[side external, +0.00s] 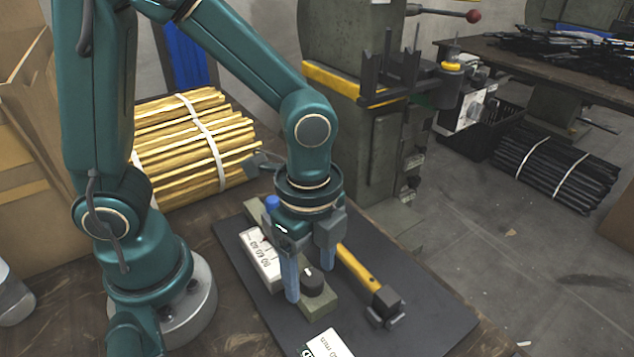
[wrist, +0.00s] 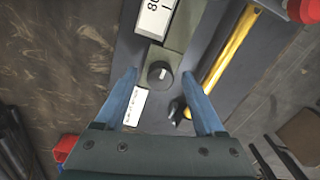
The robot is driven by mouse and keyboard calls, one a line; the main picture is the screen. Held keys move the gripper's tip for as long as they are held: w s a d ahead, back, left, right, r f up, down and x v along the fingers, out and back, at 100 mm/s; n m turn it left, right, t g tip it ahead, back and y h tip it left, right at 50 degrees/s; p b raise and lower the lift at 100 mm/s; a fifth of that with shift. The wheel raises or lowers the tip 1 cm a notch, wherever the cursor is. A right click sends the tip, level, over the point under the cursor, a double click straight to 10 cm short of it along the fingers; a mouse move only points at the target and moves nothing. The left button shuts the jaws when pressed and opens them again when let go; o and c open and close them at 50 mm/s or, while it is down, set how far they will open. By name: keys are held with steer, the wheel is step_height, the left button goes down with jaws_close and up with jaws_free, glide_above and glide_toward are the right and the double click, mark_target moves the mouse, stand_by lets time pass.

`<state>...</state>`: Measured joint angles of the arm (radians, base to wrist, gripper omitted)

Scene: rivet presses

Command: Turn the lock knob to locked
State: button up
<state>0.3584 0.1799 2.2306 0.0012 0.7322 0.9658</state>
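The black round lock knob (side external: 314,281) with a small white mark sits on a grey-green block (side external: 322,303) on a dark board. It also shows in the wrist view (wrist: 160,74), where its white mark is near the middle; which setting it points to is too small to tell. My gripper (side external: 310,285) points down over the knob with its two blue fingers apart. In the wrist view my gripper (wrist: 159,74) has one finger to each side of the knob, with visible gaps, not touching it.
A yellow-handled lever (side external: 357,266) with a black end lies close to my gripper's right finger. A white label (side external: 328,345) is at the board's front. A blue-topped part (side external: 271,203) stands behind. The dark board (side external: 430,310) is clear at the right.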

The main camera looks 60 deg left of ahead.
mark_target(311, 274)
steer(key=shift+r, duration=2.55)
steer(key=shift+w+a+r, duration=0.1)
steer(key=shift+w+r, duration=0.05)
steer(key=s+a+r+n+t, duration=0.2)
steer(key=a+r+n+t, duration=0.3)
steer(key=n, duration=1)
steer(key=shift+s+a+t, duration=0.3)
steer(key=shift+s+a, duration=0.05)
steer(key=shift+a, duration=0.6)
